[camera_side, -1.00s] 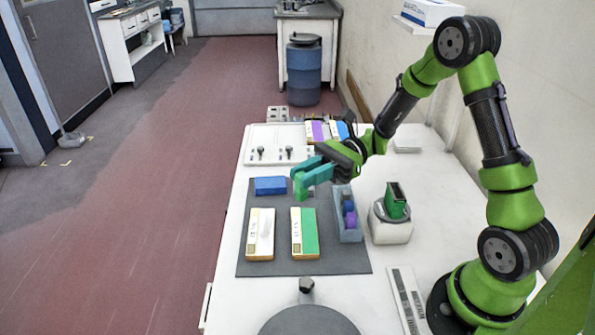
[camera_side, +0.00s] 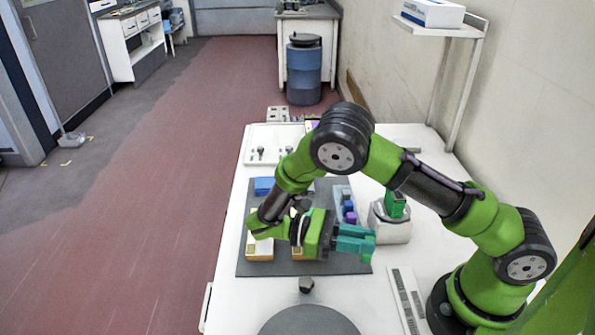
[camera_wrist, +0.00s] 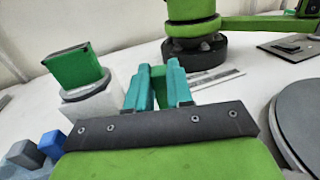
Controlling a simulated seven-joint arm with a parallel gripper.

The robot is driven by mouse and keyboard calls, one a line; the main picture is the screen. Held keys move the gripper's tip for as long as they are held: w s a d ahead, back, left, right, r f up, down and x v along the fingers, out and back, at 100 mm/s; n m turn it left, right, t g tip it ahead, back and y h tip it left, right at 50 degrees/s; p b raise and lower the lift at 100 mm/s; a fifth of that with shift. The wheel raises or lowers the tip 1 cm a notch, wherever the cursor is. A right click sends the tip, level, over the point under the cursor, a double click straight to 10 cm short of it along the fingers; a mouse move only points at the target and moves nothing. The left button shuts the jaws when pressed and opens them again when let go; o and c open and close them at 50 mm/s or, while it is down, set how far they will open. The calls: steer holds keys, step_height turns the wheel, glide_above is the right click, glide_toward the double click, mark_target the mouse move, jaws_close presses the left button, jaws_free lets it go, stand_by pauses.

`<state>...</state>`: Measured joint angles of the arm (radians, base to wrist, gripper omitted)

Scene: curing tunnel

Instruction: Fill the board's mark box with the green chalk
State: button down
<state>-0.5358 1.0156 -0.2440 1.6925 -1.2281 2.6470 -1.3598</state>
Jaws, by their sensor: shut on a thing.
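My gripper (camera_side: 370,240) points right, above the front right part of the dark mat (camera_side: 250,266). One board (camera_side: 260,254) lies on the mat at the left, partly covered by my arm. A second board (camera_side: 298,252) is almost wholly hidden behind my gripper. The mark boxes cannot be made out now.
A green block (camera_side: 395,204) stands on a white pedestal (camera_side: 388,231) beyond my gripper; the block also shows in the wrist view (camera_wrist: 78,70). A tray (camera_side: 358,227) holds blue and purple cubes. A blue box (camera_side: 263,185) lies at the mat's back. A grey disc (camera_side: 308,322) is in front.

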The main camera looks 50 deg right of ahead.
steer(key=w+a+r+n+t+h, duration=0.2)
steer(key=w+r+n+t+h, duration=0.1)
steer(key=w+n+t+h, duration=0.4)
steer(key=w+a+r+n+t+h, duration=0.25)
steer(key=n+t, duration=0.25)
steer(key=t, duration=0.4)
steer(key=shift+y, duration=0.25)
steer(key=shift+w+f, duration=0.25)
steer(key=shift+f, duration=1.55)
steer(key=shift+w+f, duration=0.2)
steer(key=shift+f, duration=1.55)
steer(key=shift+w+d+f, duration=0.15)
steer(key=shift+w+d, duration=0.3)
steer(key=shift+w, duration=0.05)
steer(key=shift+s+a, duration=0.55)
steer(key=shift+a, duration=0.05)
steer(key=shift+w+d, duration=0.5)
steer(key=shift+d, duration=0.05)
step_height(320, 180, up, 8)
